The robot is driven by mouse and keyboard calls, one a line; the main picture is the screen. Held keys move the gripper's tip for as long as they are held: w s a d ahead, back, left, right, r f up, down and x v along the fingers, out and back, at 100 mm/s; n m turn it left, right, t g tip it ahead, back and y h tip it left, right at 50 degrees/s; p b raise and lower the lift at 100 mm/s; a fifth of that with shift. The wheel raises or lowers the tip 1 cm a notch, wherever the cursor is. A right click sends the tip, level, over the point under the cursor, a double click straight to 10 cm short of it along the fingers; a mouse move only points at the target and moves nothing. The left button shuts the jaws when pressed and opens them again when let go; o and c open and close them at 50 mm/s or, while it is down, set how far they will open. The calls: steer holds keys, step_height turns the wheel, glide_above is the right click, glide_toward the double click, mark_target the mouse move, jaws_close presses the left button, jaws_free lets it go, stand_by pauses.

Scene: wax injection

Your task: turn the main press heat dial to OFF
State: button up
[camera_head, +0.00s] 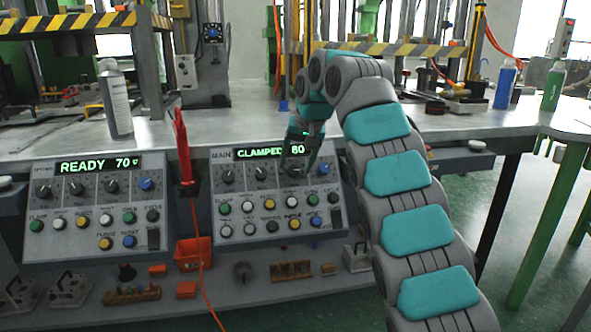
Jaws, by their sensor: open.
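The main press panel (218,208) stands in the middle of the head view, with a green display (268,153) reading "CLAMPED 80". A row of dials runs under the display; the left dial (227,177) and the second dial (261,173) are in plain view. The dial labels are too small to read, so I cannot tell which is the heat dial. My gripper (296,166) is open, pointing down in front of the dial row. It partly hides the display's right end and the dial area behind it; contact is unclear.
A second panel (75,210) reading "READY 70" stands left. A red-handled tool (182,145) with an orange cord is between the panels. A grey bottle (116,100) stands on the bench above. Orange bins (193,254) and wooden blocks (290,270) lie on the shelf below.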

steer(key=shift+w+a+f, duration=0.15)
steer(key=shift+w+f, duration=0.1)
steer(key=shift+f, duration=0.35)
jaws_close()
